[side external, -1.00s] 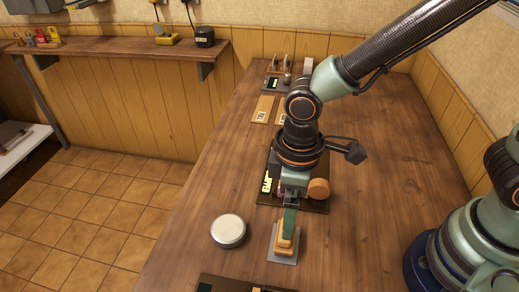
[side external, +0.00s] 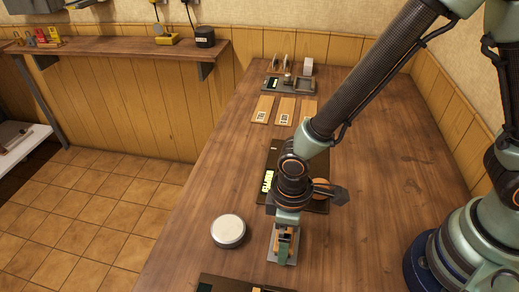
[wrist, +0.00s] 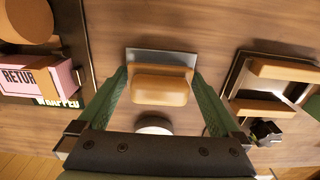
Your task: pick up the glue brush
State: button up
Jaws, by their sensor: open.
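No thing in view clearly reads as a glue brush by its bristles. A light wooden piece (wrist: 160,90) with rounded edges sits on a grey plate (wrist: 160,57) in the wrist view; I cannot tell whether it is the brush. My gripper (wrist: 160,80) is open, with one green finger on each side of this piece and visible gaps between. In the side view my gripper (side external: 284,245) is low over the grey plate (side external: 282,261) and hides most of the wooden piece. Contact with the piece is not visible.
A round tin with a pale lid (side external: 228,231) stands left of the plate. A dark board (side external: 296,160) with a pink box (wrist: 55,78) lies beyond my gripper. Another dark board (side external: 240,284) is at the near edge. Wooden slats (side external: 285,110) lie farther back. The table's right side is clear.

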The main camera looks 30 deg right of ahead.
jog(key=c, duration=1.1)
jog(key=shift+r, duration=0.1)
notch_tip(320, 180, up, 20)
jog(key=shift+f, duration=0.1)
jog(key=o, duration=0.5)
jog(key=shift+c, duration=1.2)
